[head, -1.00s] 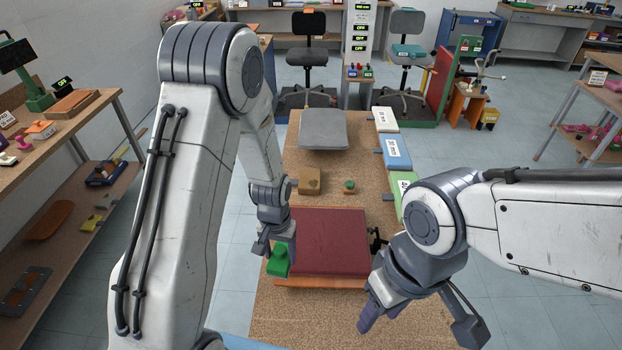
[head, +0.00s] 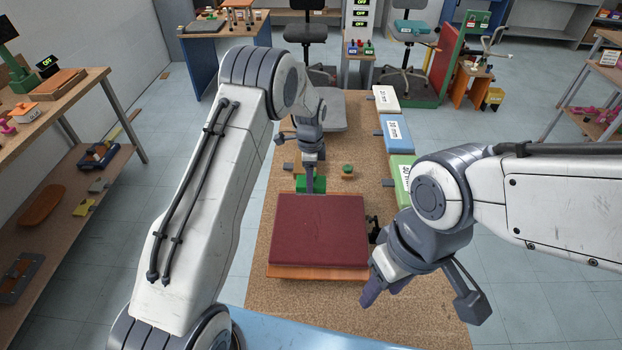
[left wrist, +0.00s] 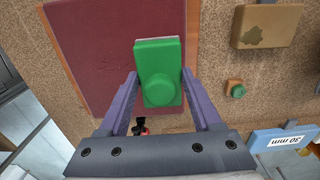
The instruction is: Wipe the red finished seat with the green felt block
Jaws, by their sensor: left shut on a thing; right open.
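The red seat (head: 318,232) lies flat on a wooden board on the brown worktable; it also fills the upper left of the left wrist view (left wrist: 105,45). My left gripper (head: 310,183) is shut on the green felt block (head: 303,187), at the seat's far edge. My right gripper (head: 420,300) is open and empty, right of the seat's near right corner.
A small green knob on a wooden base (head: 347,170) and a partly hidden tan block (head: 289,167) stand beyond the seat. A grey pad (head: 335,122) lies farther back. White, blue (head: 395,132) and green labelled pieces line the right edge. A black fitting (head: 373,228) stands beside the seat.

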